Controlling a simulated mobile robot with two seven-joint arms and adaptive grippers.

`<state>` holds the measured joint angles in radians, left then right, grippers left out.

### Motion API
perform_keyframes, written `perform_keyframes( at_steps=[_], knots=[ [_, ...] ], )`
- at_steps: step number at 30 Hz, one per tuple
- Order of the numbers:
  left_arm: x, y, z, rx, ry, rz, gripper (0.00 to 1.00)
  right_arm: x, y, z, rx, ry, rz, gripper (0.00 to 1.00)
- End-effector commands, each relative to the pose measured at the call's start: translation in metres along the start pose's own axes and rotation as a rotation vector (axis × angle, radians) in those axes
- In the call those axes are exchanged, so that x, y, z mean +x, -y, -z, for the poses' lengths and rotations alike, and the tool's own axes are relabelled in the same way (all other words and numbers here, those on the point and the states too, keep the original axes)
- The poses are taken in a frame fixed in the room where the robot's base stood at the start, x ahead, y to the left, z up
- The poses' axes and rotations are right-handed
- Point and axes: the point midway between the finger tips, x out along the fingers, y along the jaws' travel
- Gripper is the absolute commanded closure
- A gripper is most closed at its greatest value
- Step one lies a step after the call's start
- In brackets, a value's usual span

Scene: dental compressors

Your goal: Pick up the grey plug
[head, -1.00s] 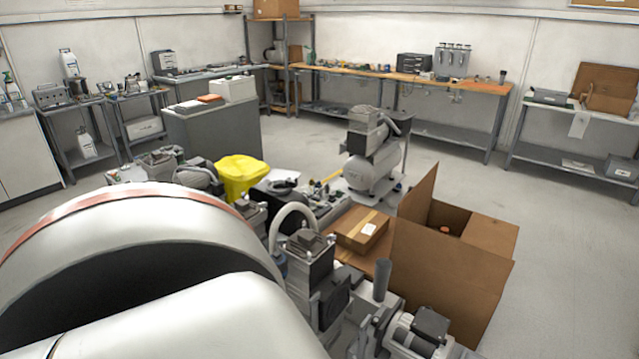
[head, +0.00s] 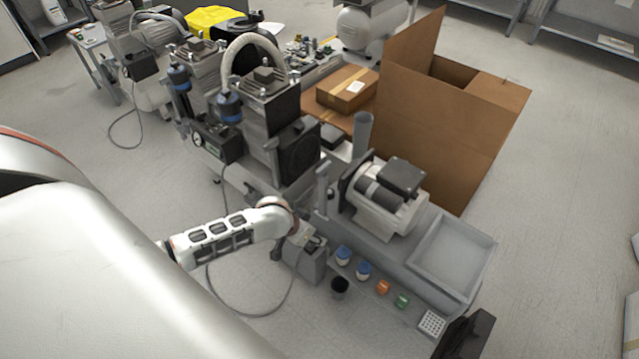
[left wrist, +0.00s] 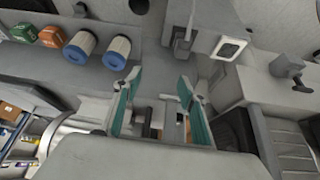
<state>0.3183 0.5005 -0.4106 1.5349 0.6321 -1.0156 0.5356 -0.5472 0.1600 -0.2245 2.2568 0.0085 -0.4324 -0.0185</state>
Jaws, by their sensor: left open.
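My left gripper (head: 308,238) is over a small grey box (head: 306,265) at the near edge of the bench. In the left wrist view its two teal-lined fingers (left wrist: 160,84) are apart with nothing held between them. A small grey block that looks like the grey plug (left wrist: 181,40) is ahead of the fingertips, slightly right of their middle, and apart from them. In the head view I cannot make the plug out near the gripper. A thin grey cable (head: 247,315) loops on the floor below. My right gripper is not in view.
A white socket plate (left wrist: 229,48) is right of the plug.

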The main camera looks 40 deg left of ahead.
Motion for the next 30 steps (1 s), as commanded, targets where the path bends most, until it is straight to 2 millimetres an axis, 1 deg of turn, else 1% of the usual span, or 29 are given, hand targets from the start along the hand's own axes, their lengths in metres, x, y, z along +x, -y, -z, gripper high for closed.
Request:
perform_keyframes(
  at_steps=[1, 3, 6, 9, 15, 18, 20, 26, 30],
  knots=[
    [0.023, 0.011, -0.023, -0.012, 0.054, 0.011, 0.58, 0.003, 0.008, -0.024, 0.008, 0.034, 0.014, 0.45],
    [0.033, 0.022, -0.027, -0.028, 0.085, 0.023, 0.58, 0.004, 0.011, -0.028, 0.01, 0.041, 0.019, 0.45],
    [0.04, 0.032, -0.029, -0.043, 0.109, 0.035, 0.58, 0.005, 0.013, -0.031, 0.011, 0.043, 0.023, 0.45],
    [0.047, 0.036, -0.029, -0.05, 0.118, 0.04, 0.58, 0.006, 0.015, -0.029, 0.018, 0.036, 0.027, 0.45],
    [0.065, 0.037, -0.03, -0.049, 0.117, 0.04, 0.58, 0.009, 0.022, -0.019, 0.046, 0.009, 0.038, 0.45],
    [0.067, 0.037, -0.027, -0.048, 0.112, 0.041, 0.58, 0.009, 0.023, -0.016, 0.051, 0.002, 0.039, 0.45],
    [0.071, 0.038, -0.029, -0.048, 0.114, 0.04, 0.58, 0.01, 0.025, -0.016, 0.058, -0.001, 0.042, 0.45],
    [0.101, 0.042, -0.037, -0.049, 0.124, 0.039, 0.58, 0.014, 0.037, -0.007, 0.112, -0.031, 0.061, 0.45],
    [0.115, 0.042, -0.036, -0.048, 0.12, 0.039, 0.58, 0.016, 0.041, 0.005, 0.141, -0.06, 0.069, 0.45]
  ],
)
